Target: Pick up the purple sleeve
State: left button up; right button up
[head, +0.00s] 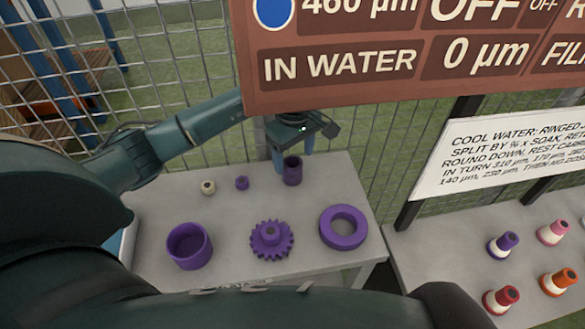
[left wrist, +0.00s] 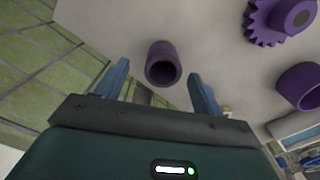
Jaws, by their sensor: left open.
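The purple sleeve (head: 292,173) looks like a dark purple upright hollow tube near the back edge of the grey table. My left gripper (head: 293,156) is above and around its top in the head view, with its fingers apart. In the left wrist view the sleeve (left wrist: 163,63) shows its open end between the two blue fingers of my left gripper (left wrist: 159,76), with a gap on each side. I see no finger touching it. My right gripper is not in view.
On the table (head: 217,282) stand a wide purple cup-like ring (head: 189,245), a purple gear (head: 271,240), a thick purple ring (head: 343,227), a small purple piece (head: 242,183) and a cream piece (head: 208,187). A wire fence is behind. Several coloured cones stand on the right table (head: 430,240).

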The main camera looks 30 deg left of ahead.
aim_at(292, 174)
pick_arm(q)
jog(key=shift+s+a+f+p, duration=0.1)
jog(key=shift+f+p, duration=0.1)
jog(key=shift+f, duration=1)
jog(key=shift+s+a+f+p, duration=0.1)
jog(key=shift+f+p, duration=0.1)
jog(key=shift+f, duration=0.95)
jog(key=c, duration=1.2)
